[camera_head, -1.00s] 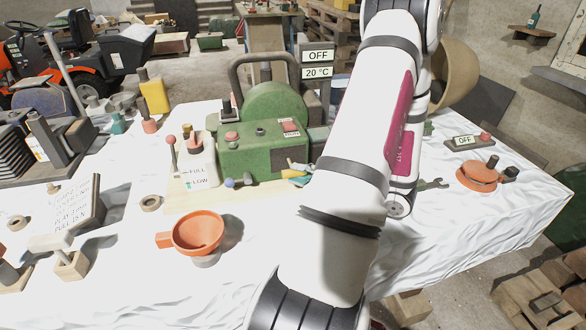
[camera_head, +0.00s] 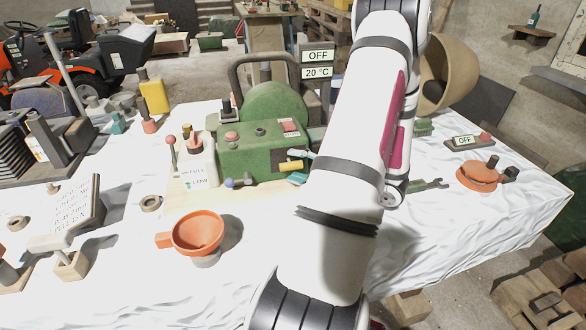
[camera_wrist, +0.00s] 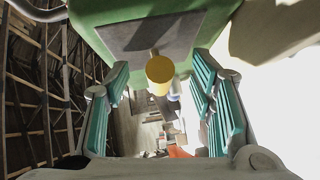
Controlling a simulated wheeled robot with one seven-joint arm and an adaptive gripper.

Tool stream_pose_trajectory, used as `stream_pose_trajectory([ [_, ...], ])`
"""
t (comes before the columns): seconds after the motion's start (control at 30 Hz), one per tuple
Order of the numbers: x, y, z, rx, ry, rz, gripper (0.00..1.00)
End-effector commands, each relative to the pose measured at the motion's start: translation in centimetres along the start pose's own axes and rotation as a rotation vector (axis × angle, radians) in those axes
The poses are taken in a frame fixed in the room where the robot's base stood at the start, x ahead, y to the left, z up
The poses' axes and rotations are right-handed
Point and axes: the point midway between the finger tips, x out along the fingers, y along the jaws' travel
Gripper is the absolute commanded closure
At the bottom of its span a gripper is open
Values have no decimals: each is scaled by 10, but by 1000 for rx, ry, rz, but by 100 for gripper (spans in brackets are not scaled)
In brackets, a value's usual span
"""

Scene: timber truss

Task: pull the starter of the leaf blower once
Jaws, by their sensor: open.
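The leaf blower (camera_head: 262,146) is a green machine with a dark carrying handle, standing on the white-covered table. A yellow cylindrical grip (camera_head: 291,166), apparently its starter, sticks out at its right side. In the wrist view the yellow grip (camera_wrist: 160,70) points toward the camera in front of a grey plate on the green body. My gripper (camera_wrist: 162,105) is open, with teal finger pads to the left and right of the grip and a visible gap on both sides. In the head view my gripper (camera_head: 298,166) is partly hidden by my forearm.
A white box marked FULL and LOW (camera_head: 197,170) stands left of the blower. An orange funnel (camera_head: 198,233) is in front. A wrench (camera_head: 430,185), an OFF switch box (camera_head: 463,142) and an orange round object (camera_head: 480,176) lie at the right.

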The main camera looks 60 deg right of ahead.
Motion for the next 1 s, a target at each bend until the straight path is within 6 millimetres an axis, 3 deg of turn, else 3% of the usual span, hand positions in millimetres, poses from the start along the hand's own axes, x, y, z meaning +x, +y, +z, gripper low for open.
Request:
stream_pose_trajectory([
  [1.0, -61, 1, 0, 0, 1, 0, 50],
])
